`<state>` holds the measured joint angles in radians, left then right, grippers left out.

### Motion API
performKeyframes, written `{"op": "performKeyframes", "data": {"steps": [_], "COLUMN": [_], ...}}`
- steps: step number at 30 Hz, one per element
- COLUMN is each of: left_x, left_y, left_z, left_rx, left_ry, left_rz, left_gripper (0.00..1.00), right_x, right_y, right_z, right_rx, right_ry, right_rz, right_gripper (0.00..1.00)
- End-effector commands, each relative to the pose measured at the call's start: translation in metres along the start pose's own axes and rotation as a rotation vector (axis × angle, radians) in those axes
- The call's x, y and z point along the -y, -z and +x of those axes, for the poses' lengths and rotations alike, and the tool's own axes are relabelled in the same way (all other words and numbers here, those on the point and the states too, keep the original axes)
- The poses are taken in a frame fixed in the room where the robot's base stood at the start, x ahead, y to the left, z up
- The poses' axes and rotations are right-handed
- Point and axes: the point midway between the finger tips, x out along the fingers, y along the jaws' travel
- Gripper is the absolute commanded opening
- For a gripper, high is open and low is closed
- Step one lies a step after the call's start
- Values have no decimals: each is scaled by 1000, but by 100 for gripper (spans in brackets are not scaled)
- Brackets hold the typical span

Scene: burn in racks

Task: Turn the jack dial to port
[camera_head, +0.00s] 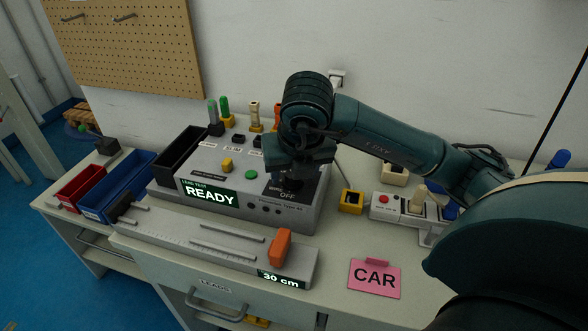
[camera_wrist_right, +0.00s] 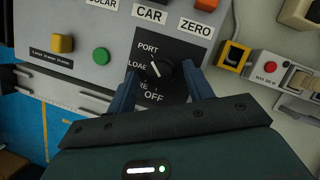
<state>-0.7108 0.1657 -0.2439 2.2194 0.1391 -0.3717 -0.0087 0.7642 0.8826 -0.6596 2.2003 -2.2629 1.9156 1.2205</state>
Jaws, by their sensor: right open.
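The jack dial (camera_wrist_right: 160,69) is a black knob on a dark square panel (camera_wrist_right: 175,48) of the grey tester box (camera_head: 241,213). Beside it in the right wrist view are the labels PORT, LOAD and OFF, and a partly covered one starting RE. A pale mark shows on the knob, but its exact setting is hard to tell. My right gripper (camera_wrist_right: 160,92) is open, with one blue finger on each side of the dial's panel. In the head view the right gripper (camera_head: 290,178) hangs over the panel and mostly hides the dial. My left gripper is not in view.
A READY display (camera_head: 209,195) and a green button (camera_head: 251,174) are on the box. In front lies a grey rail with an orange slider (camera_head: 280,248). A pink CAR card (camera_head: 374,279) lies at right. Blue (camera_head: 119,186) and red (camera_head: 82,187) bins stand at left.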

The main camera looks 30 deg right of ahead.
Motion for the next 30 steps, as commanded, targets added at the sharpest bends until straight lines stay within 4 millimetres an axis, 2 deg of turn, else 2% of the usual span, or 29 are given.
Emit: {"op": "performKeyframes", "data": {"steps": [5,8,11,15,21,25,30], "left_x": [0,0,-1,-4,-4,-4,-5], "left_y": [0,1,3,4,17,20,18], "left_z": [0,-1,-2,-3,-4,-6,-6], "left_rx": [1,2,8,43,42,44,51], "left_ry": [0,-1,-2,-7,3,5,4], "left_rz": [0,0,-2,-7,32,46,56], "left_gripper": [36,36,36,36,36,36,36], "right_x": [0,-1,0,0,0,0,0], "right_y": [0,-1,-2,-4,-3,-2,0], "right_z": [-4,-15,-35,-72,-110,-124,-131], "right_rx": [1,3,6,8,6,3,0], "right_ry": [-1,-3,-3,-1,0,-1,0], "right_rz": [0,-1,-2,-3,-1,-1,0], "right_gripper": [52,52,52,52,52,52,52]}}
